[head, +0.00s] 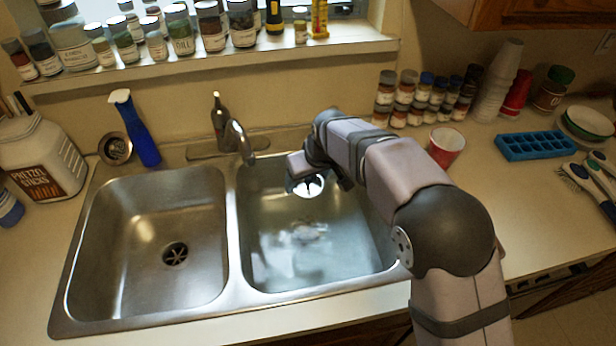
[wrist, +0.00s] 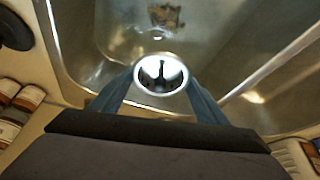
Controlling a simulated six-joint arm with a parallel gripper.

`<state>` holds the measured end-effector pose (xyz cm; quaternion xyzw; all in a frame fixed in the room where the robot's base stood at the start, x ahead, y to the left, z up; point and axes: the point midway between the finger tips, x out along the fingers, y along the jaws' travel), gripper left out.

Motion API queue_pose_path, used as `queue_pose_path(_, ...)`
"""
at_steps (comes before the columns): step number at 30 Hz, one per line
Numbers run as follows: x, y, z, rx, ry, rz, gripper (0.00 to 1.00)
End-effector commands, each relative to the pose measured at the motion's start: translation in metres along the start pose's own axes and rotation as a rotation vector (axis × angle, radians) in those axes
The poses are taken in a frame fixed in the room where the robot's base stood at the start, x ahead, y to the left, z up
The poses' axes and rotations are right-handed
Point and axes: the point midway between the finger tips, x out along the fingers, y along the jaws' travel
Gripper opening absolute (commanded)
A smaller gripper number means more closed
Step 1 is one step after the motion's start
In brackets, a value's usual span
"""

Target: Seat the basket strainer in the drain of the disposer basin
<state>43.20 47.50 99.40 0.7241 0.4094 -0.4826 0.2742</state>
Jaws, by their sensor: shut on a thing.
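My gripper (head: 318,172) is over the back part of the right basin (head: 262,262). It is shut on the basket strainer (head: 308,186), a shiny steel cup with a dark stem inside. In the wrist view the strainer (wrist: 161,75) sits between the two blue-grey fingertips, its open top facing the camera. The right basin looks water-filled, with a blurred, rippled patch near its middle. The left basin (head: 125,215) is empty, with a dark drain (head: 175,254) with star-like lines. The strainer is held apart from that drain. I cannot tell from labels which basin has the disposer.
The faucet (head: 240,142) stands behind the divider, left of my gripper. A blue spray bottle (head: 140,135) and a round metal-rimmed thing (head: 115,149) are at the back left. A red cup (head: 446,147), spice jars (head: 408,105) and a blue ice tray (head: 542,146) stand on the right.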

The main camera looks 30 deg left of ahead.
Motion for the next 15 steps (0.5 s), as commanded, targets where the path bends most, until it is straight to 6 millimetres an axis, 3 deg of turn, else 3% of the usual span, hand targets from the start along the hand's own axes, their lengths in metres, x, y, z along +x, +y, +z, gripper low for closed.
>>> queue_pose_path(15, 0.055, 0.0, 0.023, 0.0, -0.002, 0.0, 0.47)
